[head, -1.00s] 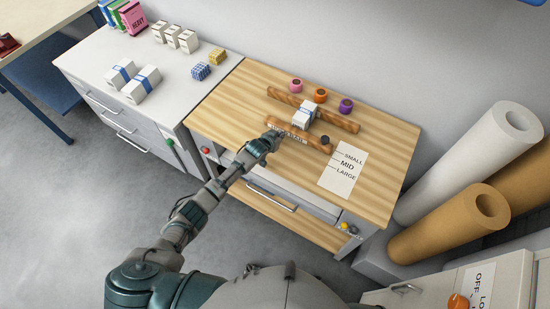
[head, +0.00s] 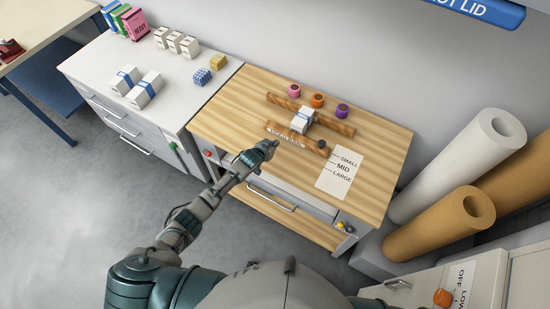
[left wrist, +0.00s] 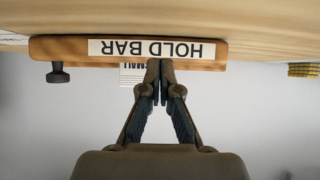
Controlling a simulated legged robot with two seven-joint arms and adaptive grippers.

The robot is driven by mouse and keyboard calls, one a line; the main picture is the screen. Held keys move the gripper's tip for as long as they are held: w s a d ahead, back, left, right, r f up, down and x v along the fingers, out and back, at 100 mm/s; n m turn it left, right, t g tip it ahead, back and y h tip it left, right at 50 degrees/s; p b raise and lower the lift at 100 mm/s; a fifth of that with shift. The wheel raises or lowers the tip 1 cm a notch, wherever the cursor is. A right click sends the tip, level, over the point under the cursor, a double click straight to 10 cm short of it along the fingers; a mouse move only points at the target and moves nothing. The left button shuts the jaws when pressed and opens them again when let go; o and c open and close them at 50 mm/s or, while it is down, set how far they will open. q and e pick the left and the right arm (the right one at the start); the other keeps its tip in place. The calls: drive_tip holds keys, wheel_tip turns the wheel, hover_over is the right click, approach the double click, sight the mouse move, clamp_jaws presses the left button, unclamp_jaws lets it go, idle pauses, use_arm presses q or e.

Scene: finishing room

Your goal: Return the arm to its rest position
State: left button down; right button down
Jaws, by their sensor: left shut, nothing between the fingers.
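My left arm reaches in from the lower left in the head view. Its gripper (head: 270,146) is over the front edge of the wooden bench top (head: 225,115), near the hold bar. In the left wrist view the gripper (left wrist: 160,64) is shut and empty, its fingertips in front of the hold bar (left wrist: 60,49). The hold bar (head: 275,130) has a dark knob (head: 322,144) at its right end. A white box with a blue band (head: 302,119) sits between the hold bar and a rear wooden bar (head: 340,125). My right gripper is not in view.
Pink (head: 294,90), orange (head: 317,100) and purple (head: 343,110) rolls stand behind the rear bar. A size card (head: 338,176) lies at right. A white-topped cabinet (head: 165,115) with boxes adjoins at left. Large white (head: 455,165) and brown (head: 440,225) rolls lean at right.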

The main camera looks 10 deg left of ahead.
use_arm(q)
drive_tip(key=shift+g, duration=0.8)
drive_tip(key=s+d+f, duration=0.1)
drive_tip(key=s, duration=0.4)
drive_tip(key=s+d+f, duration=0.1)
drive_tip(key=s, duration=0.2)
drive_tip(key=shift+s+d+f, duration=0.3)
drive_tip(key=shift+s+d, duration=0.05)
drive_tip(key=s+a+r+n+g+y, duration=0.15)
drive_tip(key=s+a, duration=0.25)
drive_tip(key=s, duration=0.7)
drive_tip(key=s+a+r+g+y, duration=0.15)
drive_tip(key=s+a, duration=0.25)
drive_tip(key=s, duration=0.7)
drive_tip(key=s+a+r+n+g, duration=0.15)
drive_tip(key=s+a, duration=0.25)
drive_tip(key=s, duration=0.7)
drive_tip(key=s+f+m+g, duration=0.1)
drive_tip(key=s+f+g, duration=0.2)
drive_tip(key=f, duration=2.6)
drive_tip(key=s+a+f+b, duration=0.1)
drive_tip(key=s+a+f, duration=0.1)
drive_tip(key=s+f, duration=1.2)
drive_tip(key=s, duration=0.2)
drive_tip(key=shift+s+a+y, duration=0.3)
drive_tip(key=shift+a+y, duration=0.1)
